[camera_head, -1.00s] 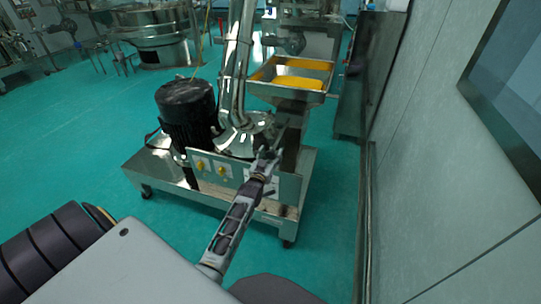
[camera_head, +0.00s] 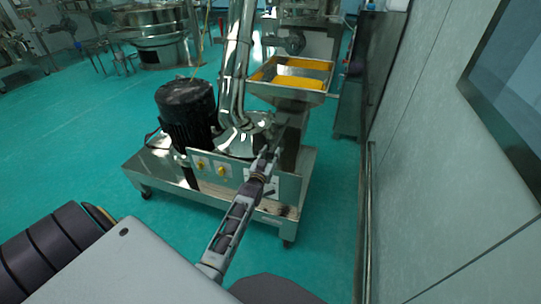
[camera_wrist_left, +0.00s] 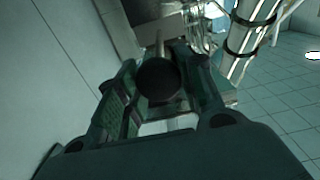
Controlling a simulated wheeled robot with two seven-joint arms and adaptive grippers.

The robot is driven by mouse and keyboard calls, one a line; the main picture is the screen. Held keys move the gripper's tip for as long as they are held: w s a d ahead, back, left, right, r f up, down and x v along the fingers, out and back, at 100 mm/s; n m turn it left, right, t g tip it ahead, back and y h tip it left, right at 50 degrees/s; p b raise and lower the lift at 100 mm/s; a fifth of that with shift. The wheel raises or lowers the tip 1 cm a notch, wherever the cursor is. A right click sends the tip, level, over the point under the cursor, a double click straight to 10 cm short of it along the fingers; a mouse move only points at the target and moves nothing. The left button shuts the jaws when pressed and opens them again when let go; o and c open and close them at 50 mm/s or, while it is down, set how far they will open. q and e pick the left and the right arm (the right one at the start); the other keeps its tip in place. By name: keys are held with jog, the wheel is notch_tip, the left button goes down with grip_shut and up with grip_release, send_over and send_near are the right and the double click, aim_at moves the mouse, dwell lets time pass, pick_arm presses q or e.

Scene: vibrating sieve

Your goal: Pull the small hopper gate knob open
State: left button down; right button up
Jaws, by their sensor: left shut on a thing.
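The small hopper (camera_head: 290,92) is a square steel tray with yellow material in it, at the upper right of the machine in the head view. The gate knob (camera_wrist_left: 158,79) is a dark round ball on a thin rod in the left wrist view. My left gripper (camera_wrist_left: 160,92) has its fingers on either side of the knob and is shut on it. In the head view my left gripper (camera_head: 272,145) reaches to just below the hopper. The knob is too small and covered to make out there. My right gripper is not in view.
The wheeled machine base (camera_head: 165,172) carries a black motor (camera_head: 187,108) and shiny steel pipes (camera_head: 235,65) left of my gripper. A control panel with yellow switches (camera_head: 222,171) sits below it. A grey wall (camera_head: 440,130) stands at the right. Green floor is clear at the left.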

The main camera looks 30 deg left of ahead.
pick_arm(q)
jog(key=shift+p+v, duration=0.95)
jog(key=shift+v, duration=0.55)
jog(key=p+v, duration=0.2)
jog(key=v, duration=0.2)
jog(key=shift+s, duration=0.3)
jog(key=c, duration=1)
grip_release()
jog(key=shift+o, duration=0.4)
jog(key=shift+s+d, duration=0.1)
jog(key=shift+s, duration=0.05)
